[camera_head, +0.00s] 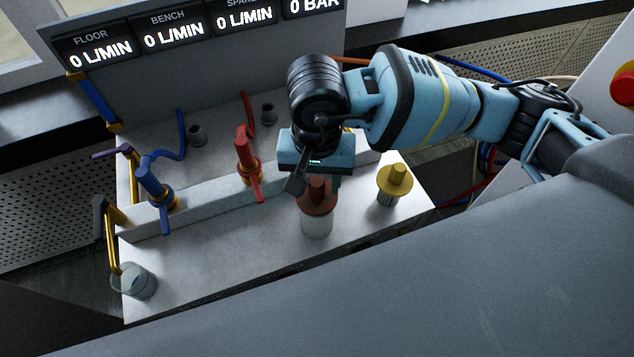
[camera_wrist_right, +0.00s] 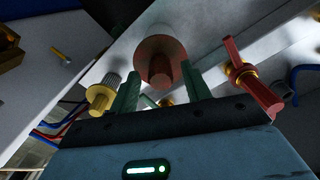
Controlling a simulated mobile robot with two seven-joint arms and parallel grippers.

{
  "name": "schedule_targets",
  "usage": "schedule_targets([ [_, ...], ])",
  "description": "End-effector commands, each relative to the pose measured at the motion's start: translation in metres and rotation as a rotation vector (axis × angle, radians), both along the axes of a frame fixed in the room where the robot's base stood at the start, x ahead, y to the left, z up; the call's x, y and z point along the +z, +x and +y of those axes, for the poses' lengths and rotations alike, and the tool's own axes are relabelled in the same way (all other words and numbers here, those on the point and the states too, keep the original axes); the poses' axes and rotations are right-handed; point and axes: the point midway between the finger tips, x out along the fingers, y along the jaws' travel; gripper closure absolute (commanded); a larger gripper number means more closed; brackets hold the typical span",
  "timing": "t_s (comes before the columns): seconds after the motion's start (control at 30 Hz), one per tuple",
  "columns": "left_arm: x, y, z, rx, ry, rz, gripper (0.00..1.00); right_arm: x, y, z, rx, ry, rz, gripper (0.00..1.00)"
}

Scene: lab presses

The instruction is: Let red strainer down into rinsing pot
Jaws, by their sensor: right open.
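The red strainer (camera_head: 317,203) stands upright on the pale bench, with a dull red knob and flange above a pale cylindrical body. My right gripper (camera_head: 312,182) is directly over it, pointing down. In the wrist view the strainer (camera_wrist_right: 160,52) shows between the two green fingers of my right gripper (camera_wrist_right: 159,82), which are apart. The fingers sit either side of the knob's line; I cannot tell how far down they reach. A clear glass pot (camera_head: 139,283), which looks like the rinsing pot, stands at the bench's front left corner below a spout. My left gripper is out of view.
A yellow strainer (camera_head: 394,182) stands right of the red one. A red valve (camera_head: 247,158) and a blue valve (camera_head: 153,184) rise from a raised ledge (camera_head: 205,200). A dark-handled tap (camera_head: 105,215) is by the pot. Bare bench lies between strainer and pot.

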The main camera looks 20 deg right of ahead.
Motion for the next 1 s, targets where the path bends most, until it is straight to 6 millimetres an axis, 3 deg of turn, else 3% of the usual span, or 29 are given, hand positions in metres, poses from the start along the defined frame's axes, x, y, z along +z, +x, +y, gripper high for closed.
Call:
schedule_targets([
  [0.3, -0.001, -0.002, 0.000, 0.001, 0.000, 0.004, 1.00, 0.065, 0.000, 0.001, 0.003, 0.001, -0.004, 0.52],
  [0.5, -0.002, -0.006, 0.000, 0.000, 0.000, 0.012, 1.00, 0.093, 0.000, 0.000, 0.002, 0.000, -0.001, 0.52],
  [0.7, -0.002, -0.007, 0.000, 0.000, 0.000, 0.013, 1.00, 0.103, -0.001, 0.000, 0.002, -0.001, 0.000, 0.52],
  [1.0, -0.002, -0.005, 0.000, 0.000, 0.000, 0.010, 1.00, 0.104, -0.001, 0.000, 0.002, -0.001, 0.001, 0.52],
])
